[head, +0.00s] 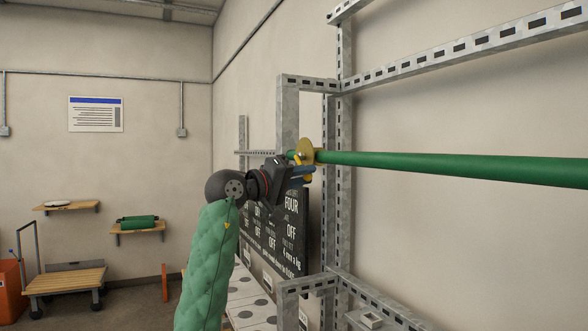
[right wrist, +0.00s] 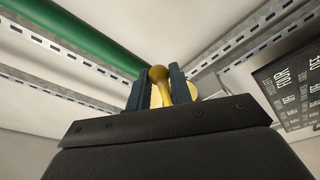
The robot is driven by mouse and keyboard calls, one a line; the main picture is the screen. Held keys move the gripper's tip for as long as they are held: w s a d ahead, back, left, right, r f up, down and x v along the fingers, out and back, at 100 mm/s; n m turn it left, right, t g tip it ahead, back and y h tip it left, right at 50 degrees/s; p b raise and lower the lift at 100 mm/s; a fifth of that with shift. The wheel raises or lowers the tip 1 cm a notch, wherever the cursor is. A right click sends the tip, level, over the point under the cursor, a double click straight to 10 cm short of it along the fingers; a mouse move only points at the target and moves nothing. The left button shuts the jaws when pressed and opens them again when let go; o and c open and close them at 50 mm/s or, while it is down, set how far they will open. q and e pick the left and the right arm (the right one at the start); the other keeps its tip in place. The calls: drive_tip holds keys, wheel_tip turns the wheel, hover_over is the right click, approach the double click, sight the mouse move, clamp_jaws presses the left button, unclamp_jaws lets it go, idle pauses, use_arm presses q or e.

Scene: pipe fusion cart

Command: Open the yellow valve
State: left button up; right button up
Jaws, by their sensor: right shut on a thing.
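The yellow valve (head: 306,152) sits at the left end of a green pipe (head: 440,167), in front of a perforated metal frame. My right gripper (head: 308,172) reaches it from the lower left, with its fingers at the valve's lower side. In the right wrist view, the two dark blue fingers of the right gripper (right wrist: 160,90) are shut on the yellow valve's handle (right wrist: 159,76), which stands between them. The green pipe (right wrist: 85,37) runs past at upper left there. The fingers hide part of the valve. My left gripper is not in view.
Perforated metal rails (head: 344,200) stand along the wall around the pipe. A dark board with white lettering (head: 285,230) is behind my right arm. A wooden cart (head: 64,281) and wall shelves (head: 138,228) are far left. The space left of my right arm is open.

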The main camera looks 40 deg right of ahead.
drive_tip(key=shift+s+a+r+n+p, duration=0.1)
drive_tip(key=shift+s+r+n+p, duration=0.1)
drive_tip(key=shift+r+n+p, duration=0.75)
drive_tip(key=shift+s+f+n+p, duration=0.1)
drive_tip(key=shift+f+n+p, duration=0.2)
drive_tip(key=shift+p, duration=0.25)
drive_tip(key=shift+s+r+n+t+y+p, duration=0.2)
drive_tip(key=shift+r+n+p, duration=0.15)
drive_tip(key=shift+n+p, duration=0.35)
drive_tip(key=shift+s+r+n+t+y+p, duration=0.1)
drive_tip(key=shift+r+n+t+y+p, duration=0.2)
drive_tip(key=shift+p, duration=0.6)
